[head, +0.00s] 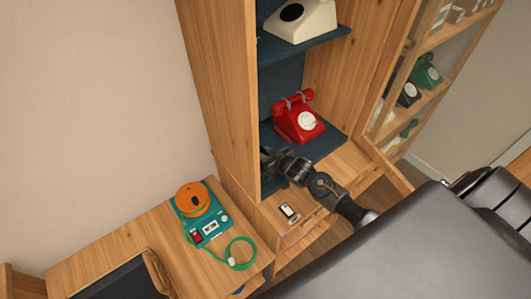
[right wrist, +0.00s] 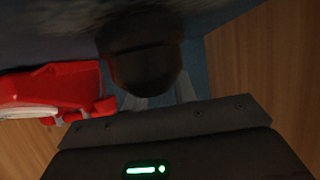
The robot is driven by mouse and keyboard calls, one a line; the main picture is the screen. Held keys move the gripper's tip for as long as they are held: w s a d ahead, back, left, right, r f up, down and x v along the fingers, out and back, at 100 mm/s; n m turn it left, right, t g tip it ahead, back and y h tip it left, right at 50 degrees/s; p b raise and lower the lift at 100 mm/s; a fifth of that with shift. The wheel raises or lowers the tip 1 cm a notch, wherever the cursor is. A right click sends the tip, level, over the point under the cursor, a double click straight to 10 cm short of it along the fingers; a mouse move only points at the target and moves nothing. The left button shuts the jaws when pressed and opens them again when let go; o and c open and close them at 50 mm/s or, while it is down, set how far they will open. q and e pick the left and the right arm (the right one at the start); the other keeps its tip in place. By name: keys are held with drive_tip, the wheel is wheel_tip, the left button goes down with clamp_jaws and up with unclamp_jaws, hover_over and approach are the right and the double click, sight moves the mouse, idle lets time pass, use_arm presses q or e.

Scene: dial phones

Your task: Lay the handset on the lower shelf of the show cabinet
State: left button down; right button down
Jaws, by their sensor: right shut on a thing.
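The wooden show cabinet (head: 222,85) stands open in the head view. Its lower shelf (head: 326,142) is dark blue and holds a red dial phone (head: 299,120) with its own red handset on top. My right gripper (head: 268,160) is inside the lower compartment at its left side, left of the red phone. It is shut on a dark handset, whose rounded end (right wrist: 145,68) shows in the right wrist view. The rest of the handset is mostly hidden, and I cannot tell whether it touches the shelf. The red phone (right wrist: 55,88) is close on the left there. My left gripper is not in view.
A cream phone (head: 298,18) stands on the upper shelf. Glass-panelled framing at the right shows green (head: 426,72) and black (head: 408,95) phones. A small dark-and-white item (head: 289,212) is below the compartment. An orange-and-teal device (head: 205,212) with a green cord sits on the low desk.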

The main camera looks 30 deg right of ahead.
drive_tip(key=shift+f, duration=0.3)
drive_tip(key=c, duration=1.2)
unclamp_jaws()
drive_tip(key=shift+c, duration=0.2)
drive_tip(key=shift+o, duration=0.9)
drive_tip(key=b+v, duration=0.2)
drive_tip(key=v, duration=0.8)
drive_tip(key=shift+s+d+r, duration=0.1)
drive_tip(key=shift+s, duration=0.3)
